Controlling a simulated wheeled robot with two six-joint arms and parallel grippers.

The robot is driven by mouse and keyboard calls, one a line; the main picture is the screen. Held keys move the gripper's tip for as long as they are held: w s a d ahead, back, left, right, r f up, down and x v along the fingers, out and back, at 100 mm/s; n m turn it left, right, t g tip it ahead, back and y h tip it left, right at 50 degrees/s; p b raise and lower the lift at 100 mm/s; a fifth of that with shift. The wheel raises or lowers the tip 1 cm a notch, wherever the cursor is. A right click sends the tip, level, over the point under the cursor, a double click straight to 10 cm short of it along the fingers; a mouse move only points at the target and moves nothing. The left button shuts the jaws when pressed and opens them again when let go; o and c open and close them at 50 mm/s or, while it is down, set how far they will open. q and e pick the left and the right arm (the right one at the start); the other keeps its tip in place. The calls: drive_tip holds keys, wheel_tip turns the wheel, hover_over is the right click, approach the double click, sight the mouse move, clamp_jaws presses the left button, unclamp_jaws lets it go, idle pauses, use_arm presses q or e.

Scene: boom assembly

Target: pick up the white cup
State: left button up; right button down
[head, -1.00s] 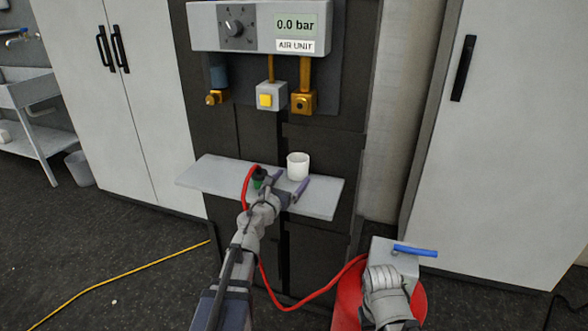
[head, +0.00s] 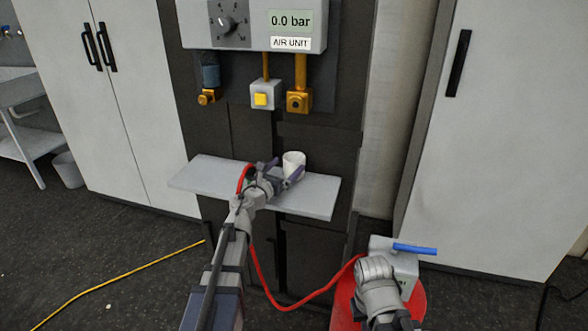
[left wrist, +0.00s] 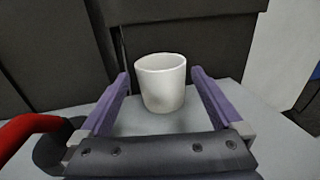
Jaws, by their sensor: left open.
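The white cup (head: 293,160) stands upright on the grey shelf (head: 314,200) below the air unit. My left gripper (head: 286,170) is open at the cup's near side, just above the shelf. In the left wrist view the cup (left wrist: 162,84) stands between the lines of the two purple fingers, at and beyond their tips. It is not gripped, and a gap shows on both sides. My right arm shows at the lower right of the head view, but its jaws do not show.
The red hose (head: 258,268) passes beside my left arm. Its shelf end also shows close to the left finger in the wrist view (left wrist: 30,128). The air unit (head: 255,22) hangs above. A box with a blue handle (head: 414,248) stands lower right.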

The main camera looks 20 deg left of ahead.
use_arm(q)
drive_tip(key=x, duration=0.3)
drive_tip(key=shift+w+d, duration=0.1)
drive_tip(key=shift+w, duration=0.2)
drive_tip(key=shift+s, duration=0.1)
drive_tip(key=c, duration=1.1)
drive_tip(key=shift+o, duration=0.2)
drive_tip(key=shift+d+r, duration=0.1)
drive_tip(key=shift+r, duration=0.05)
use_arm(e)
drive_tip(key=shift+r, duration=0.1)
